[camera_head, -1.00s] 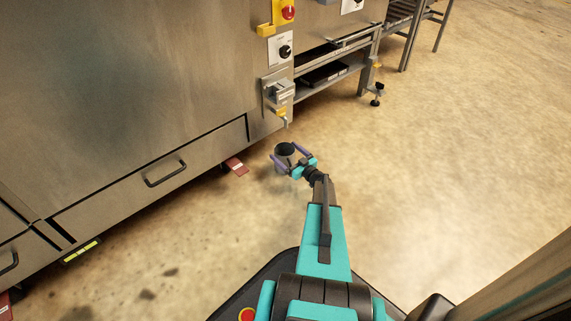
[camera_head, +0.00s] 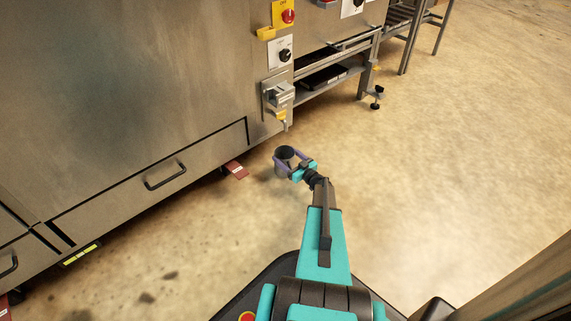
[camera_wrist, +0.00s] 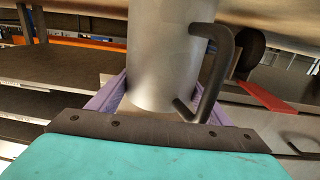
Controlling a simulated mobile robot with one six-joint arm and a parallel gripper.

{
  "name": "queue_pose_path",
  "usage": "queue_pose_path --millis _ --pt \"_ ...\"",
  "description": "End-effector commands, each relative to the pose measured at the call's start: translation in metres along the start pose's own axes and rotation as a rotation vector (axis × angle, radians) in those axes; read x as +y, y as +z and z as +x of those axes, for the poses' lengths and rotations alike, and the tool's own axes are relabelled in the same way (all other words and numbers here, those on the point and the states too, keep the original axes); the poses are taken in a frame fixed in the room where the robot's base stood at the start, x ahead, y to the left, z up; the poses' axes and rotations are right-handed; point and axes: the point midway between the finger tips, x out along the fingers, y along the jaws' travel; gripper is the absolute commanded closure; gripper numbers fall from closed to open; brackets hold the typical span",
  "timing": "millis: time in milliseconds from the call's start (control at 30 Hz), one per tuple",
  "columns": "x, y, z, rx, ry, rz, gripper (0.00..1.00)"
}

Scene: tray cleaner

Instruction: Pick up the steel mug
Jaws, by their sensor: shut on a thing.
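The steel mug (camera_head: 284,160) is a grey cylinder with a dark opening, in the middle of the head view. My gripper (camera_head: 286,161) is shut on it, with one purple finger on each side of its body. In the wrist view the mug (camera_wrist: 160,60) fills the upper middle, with its dark handle (camera_wrist: 219,70) on the right. The purple fingers of my gripper show beside the mug there, and their tips are partly hidden behind it. I cannot tell from these views how high the mug is above the floor.
A large steel machine (camera_head: 130,80) with a drawer handle (camera_head: 165,175) stands at the left and behind the mug. Its switch box (camera_head: 279,97) sticks out near the corner. A red foot piece (camera_head: 236,170) lies under its edge. The floor to the right (camera_head: 450,170) is clear.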

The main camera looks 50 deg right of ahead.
Motion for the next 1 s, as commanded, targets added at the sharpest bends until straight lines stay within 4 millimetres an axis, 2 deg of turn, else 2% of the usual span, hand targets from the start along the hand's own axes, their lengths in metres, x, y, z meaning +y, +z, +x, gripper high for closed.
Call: queue_pose_path --millis 333,667,1000 --pt "0.0 -0.009 0.0 0.001 -0.001 0.0 0.81" --pt "0.0 -0.041 0.0 0.002 -0.001 0.0 0.81" --pt "0.042 -0.045 -0.049 0.0 0.004 0.001 0.81"
